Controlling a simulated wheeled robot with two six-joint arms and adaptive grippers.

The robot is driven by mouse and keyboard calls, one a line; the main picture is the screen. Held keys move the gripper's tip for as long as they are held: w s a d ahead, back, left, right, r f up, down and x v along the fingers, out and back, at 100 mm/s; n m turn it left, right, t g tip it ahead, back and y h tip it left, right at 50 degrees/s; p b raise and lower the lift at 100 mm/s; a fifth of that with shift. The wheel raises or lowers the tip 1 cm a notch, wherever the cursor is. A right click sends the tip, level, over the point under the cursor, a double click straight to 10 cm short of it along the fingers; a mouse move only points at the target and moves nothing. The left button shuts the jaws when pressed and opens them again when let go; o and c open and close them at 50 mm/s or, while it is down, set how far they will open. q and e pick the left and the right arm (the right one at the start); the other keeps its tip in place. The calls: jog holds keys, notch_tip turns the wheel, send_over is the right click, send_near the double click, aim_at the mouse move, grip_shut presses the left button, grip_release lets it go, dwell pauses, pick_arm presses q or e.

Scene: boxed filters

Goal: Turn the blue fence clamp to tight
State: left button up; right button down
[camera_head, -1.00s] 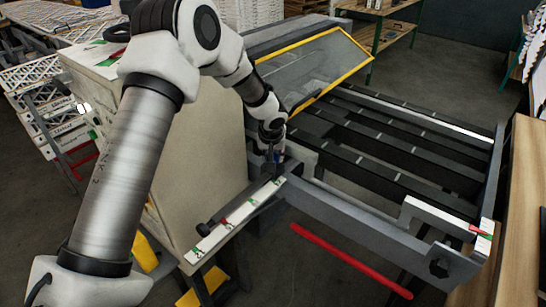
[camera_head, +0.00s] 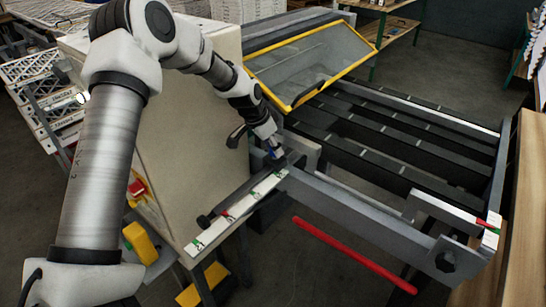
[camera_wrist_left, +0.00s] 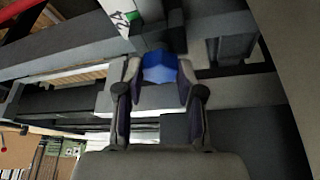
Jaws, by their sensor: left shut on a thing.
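The blue fence clamp (camera_wrist_left: 160,68) shows in the left wrist view as a blue block between the two fingers of my left gripper (camera_wrist_left: 160,82). The fingers are shut on it, one on each side. In the head view my left gripper (camera_head: 275,152) is at the near left corner of the dark rail frame, beside the upper end of a white marked strip (camera_head: 240,212). Only a small bit of blue shows there; the gripper hides most of the clamp. How tight the clamp is cannot be told. My right gripper is not in view.
A large beige cabinet (camera_head: 185,145) stands left of the gripper. A yellow-framed clear guard (camera_head: 310,70) stands behind it, and dark rails (camera_head: 390,130) extend right. A red bar (camera_head: 350,255) lies below the front beam. A second marked strip (camera_head: 489,240) is at the right.

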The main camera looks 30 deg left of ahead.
pick_arm(q)
jog(key=shift+s+f+m+g+h+b, duration=0.1)
jog(key=shift+f+m+g+h+b, duration=0.1)
jog(key=shift+m+b, duration=0.4)
jog(key=shift+f+m+g+h+b, duration=0.1)
jog(key=shift+m+h+b, duration=0.1)
jog(key=shift+m+b, duration=0.4)
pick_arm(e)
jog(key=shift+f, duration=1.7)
pick_arm(q)
jog(key=shift+r, duration=0.1)
jog(key=o, duration=0.9)
jog(key=shift+w, duration=0.2)
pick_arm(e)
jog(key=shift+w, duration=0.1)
